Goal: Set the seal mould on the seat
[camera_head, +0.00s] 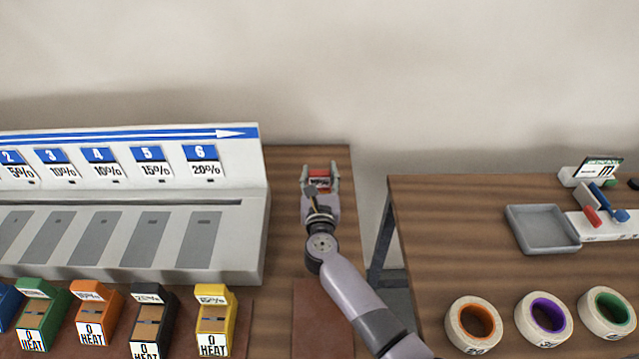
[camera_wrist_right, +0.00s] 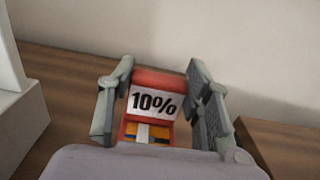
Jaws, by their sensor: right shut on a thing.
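My right gripper (camera_head: 320,172) is shut on a red mould (camera_head: 319,183), over the right part of the left wooden table, to the right of the white rack. In the right wrist view the red mould (camera_wrist_right: 161,78) sits between the two grey fingers, its "10%" label facing the camera and yellow and blue parts below it. Its underside is hidden, so I cannot tell if it touches the table. The white rack (camera_head: 253,222) has several grey sloping panels under labels 2 to 6. No label says which place is the seat. My left gripper is not in view.
Several coloured moulds, including a yellow one (camera_head: 216,318) and a black one (camera_head: 153,318), stand in front of the rack. A gap separates the right table (camera_head: 440,235), which holds a grey tray (camera_head: 541,229) and tape rolls, including an orange-cored one (camera_head: 456,318).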

